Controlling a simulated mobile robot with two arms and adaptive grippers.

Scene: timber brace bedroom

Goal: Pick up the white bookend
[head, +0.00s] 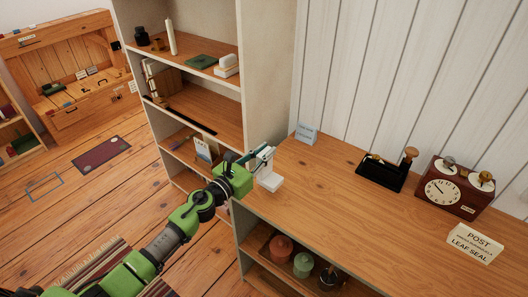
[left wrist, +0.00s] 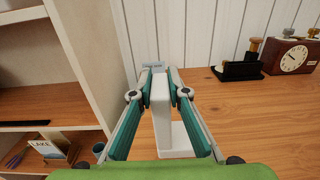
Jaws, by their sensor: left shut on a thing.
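The white bookend (head: 268,181) is at the left end of the wooden desk top in the head view, upright with a flat foot. It also shows in the left wrist view (left wrist: 174,138), between the teal fingers. My left gripper (head: 258,157) is shut on its upright plate; its fingertips (left wrist: 159,88) press the plate from both sides. I cannot tell whether the foot touches the desk top. My right gripper is in neither view.
The desk top (head: 340,190) holds a small blue-grey card (head: 306,133), a black stand (head: 382,174), a brown clock (head: 455,190) and a lettered sign (head: 475,243). A tall shelf unit (head: 265,70) rises behind the desk's left end. The desk's middle is clear.

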